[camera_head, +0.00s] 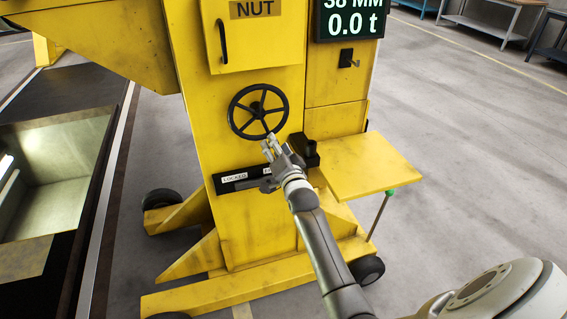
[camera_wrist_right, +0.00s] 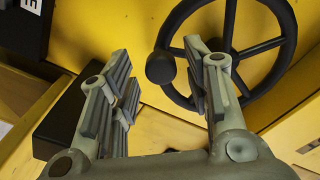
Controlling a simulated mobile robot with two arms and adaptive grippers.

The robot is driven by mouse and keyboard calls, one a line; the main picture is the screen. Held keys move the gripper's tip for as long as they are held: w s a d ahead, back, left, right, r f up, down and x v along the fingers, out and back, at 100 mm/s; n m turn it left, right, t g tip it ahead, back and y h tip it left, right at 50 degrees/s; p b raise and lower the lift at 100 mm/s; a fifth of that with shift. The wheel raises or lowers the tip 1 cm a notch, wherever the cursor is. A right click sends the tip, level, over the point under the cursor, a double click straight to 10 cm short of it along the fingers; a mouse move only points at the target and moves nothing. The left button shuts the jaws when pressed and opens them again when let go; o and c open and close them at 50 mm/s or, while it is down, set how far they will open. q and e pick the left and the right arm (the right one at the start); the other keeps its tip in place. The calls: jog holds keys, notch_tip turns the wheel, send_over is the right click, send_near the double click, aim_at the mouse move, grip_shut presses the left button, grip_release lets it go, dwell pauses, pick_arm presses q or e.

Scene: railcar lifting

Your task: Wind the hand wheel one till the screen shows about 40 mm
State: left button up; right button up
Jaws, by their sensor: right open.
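The black hand wheel (camera_head: 258,109) has several spokes and sits on the front of the yellow jack column. It also shows in the right wrist view (camera_wrist_right: 262,47), with a round black knob (camera_wrist_right: 160,68) at its rim. My right gripper (camera_head: 270,146) is at the lower edge of the wheel. In the wrist view its fingers are apart and the knob shows in the gap between them; I cannot tell whether they touch it. The screen (camera_head: 350,19) is cut by the top edge and appears to read 38 MM, with 0.0 t below. My left gripper is out of view.
A small door marked NUT (camera_head: 255,40) is above the wheel. A bar with a LOCKED label (camera_head: 237,178) is below it. A yellow shelf (camera_head: 368,165) juts out at right. An open pit (camera_head: 50,180) lies at left.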

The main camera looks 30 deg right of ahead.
jog(key=v, duration=0.9)
jog(key=shift+s+f, duration=0.1)
jog(key=s+a+f+n+g+y, duration=0.1)
jog(key=s+a+f+n+g, duration=0.15)
jog(key=f, duration=0.85)
jog(key=s+a+f+n+g+y, duration=0.1)
jog(key=a+f+n+g+y, duration=0.15)
jog(key=f, duration=0.75)
jog(key=s+a+f+n+g, duration=0.1)
jog(key=s+a+f+g, duration=0.1)
jog(key=s+f, duration=0.45)
jog(key=s+a+f+n+g, duration=0.1)
jog(key=s+a+f+n, duration=0.2)
jog(key=f, duration=0.7)
jog(key=s+f+n+g, duration=0.2)
jog(key=s+f, duration=0.4)
jog(key=s, duration=0.6)
jog(key=s+f+n+g, duration=0.1)
jog(key=s+f+g, duration=0.2)
jog(key=s, duration=1)
jog(key=s+f+n+g, duration=0.2)
jog(key=s+f+g, duration=0.1)
jog(key=s+f, duration=0.7)
jog(key=s+a+y, duration=0.1)
jog(key=s, duration=0.2)
jog(key=shift+n, duration=0.3)
